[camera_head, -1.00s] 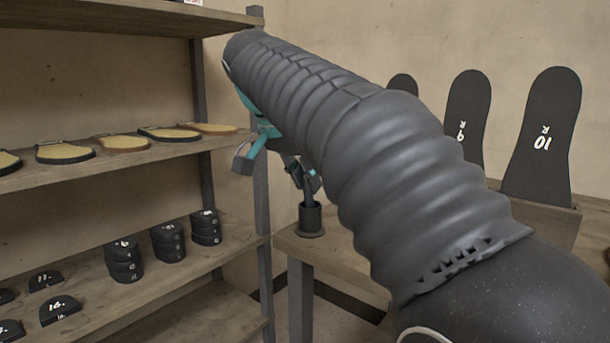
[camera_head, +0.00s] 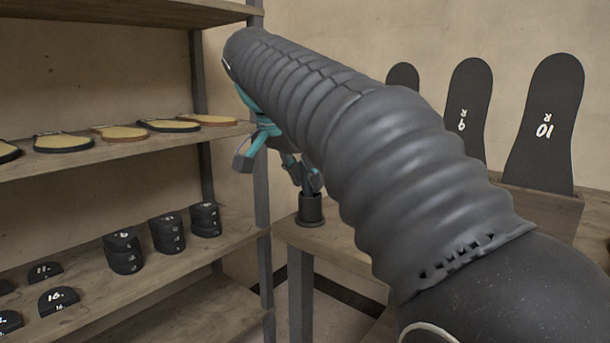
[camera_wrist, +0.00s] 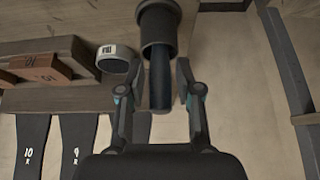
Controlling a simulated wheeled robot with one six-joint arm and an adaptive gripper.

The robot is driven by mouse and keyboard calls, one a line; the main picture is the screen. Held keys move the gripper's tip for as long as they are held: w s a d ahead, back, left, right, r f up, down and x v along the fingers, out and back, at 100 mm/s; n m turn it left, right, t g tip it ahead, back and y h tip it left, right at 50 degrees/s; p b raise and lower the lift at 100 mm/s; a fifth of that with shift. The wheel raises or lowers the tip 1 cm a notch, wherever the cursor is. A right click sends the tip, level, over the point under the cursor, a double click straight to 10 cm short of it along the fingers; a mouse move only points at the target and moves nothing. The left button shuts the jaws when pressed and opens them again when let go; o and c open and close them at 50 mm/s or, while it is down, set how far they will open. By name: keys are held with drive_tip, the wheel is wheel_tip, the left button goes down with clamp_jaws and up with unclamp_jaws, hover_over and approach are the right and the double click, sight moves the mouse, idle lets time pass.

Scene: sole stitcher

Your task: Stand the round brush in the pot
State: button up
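The dark pot (camera_head: 310,214) stands on the wooden table. It shows at the top of the wrist view (camera_wrist: 158,44), where the picture is upside down. The round brush (camera_wrist: 160,82) stands in the pot, with its dark shaft reaching out of the mouth toward my wrist; its lower end is hidden inside. My gripper (camera_wrist: 160,76) has one finger on each side of the shaft, with a visible gap on both sides, so it is open around the brush. In the head view my gripper (camera_head: 303,178) is just above the pot, partly hidden by my arm.
Black numbered soles (camera_head: 540,125) stand in a wooden box at the right. A shelf (camera_head: 120,160) with soles and stacked black heels is at the left, its post close to my gripper. A whitish ring-shaped item (camera_wrist: 113,60) and brown blocks (camera_wrist: 42,72) lie beside the pot.

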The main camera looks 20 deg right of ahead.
drive_tip(key=shift+o, duration=0.5)
drive_tip(key=v, duration=1.2)
idle(0.5)
wheel_tip(320, 180, up, 9)
drive_tip(key=p, duration=0.8)
drive_tip(key=shift+p, duration=0.4)
drive_tip(key=shift+w, duration=0.1)
